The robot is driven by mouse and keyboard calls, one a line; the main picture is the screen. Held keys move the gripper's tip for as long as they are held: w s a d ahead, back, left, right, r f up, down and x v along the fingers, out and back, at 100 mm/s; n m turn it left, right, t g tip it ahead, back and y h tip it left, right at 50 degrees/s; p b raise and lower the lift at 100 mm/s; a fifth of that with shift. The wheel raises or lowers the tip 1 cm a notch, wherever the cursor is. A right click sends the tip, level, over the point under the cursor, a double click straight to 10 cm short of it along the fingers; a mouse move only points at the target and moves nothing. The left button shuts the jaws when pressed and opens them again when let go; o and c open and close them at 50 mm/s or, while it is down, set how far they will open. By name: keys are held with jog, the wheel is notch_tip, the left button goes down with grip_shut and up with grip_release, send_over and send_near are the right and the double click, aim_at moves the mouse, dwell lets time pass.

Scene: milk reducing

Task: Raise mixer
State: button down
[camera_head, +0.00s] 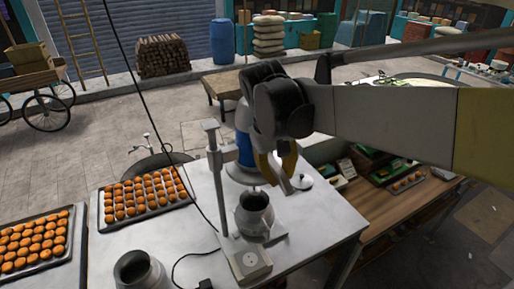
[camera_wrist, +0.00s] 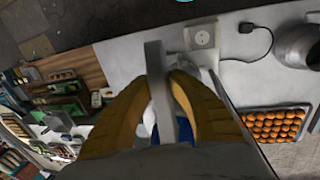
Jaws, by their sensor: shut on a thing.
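The mixer, with a blue and white body (camera_head: 243,148), is mounted on a grey upright stand (camera_head: 217,175) on the metal table. Its lower end is over a metal pot (camera_head: 256,218); how far it reaches into the pot is unclear. My gripper (camera_head: 274,170) is at the mixer's right side. In the wrist view its yellow fingers (camera_wrist: 166,82) are closed around a grey bar, the mixer's handle (camera_wrist: 157,62). Blue of the mixer body (camera_wrist: 148,118) shows behind the fingers. My gripper hides part of the mixer in the head view.
A socket box (camera_head: 250,263) with a black cable is at the table's front. Another metal pot (camera_head: 139,270) stands to the left. Trays of orange balls (camera_head: 146,198) lie on the left. A wooden table (camera_head: 405,210) with boxes is on the right.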

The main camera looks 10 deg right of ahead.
jog(key=c, duration=1.2)
grip_release()
jog(key=shift+c, duration=0.2)
notch_tip(320, 180, up, 12)
jog(key=a, duration=0.2)
jog(key=shift+s+a+f, duration=0.15)
jog(key=shift+s+a, duration=0.05)
jog(key=shift+s, duration=0.05)
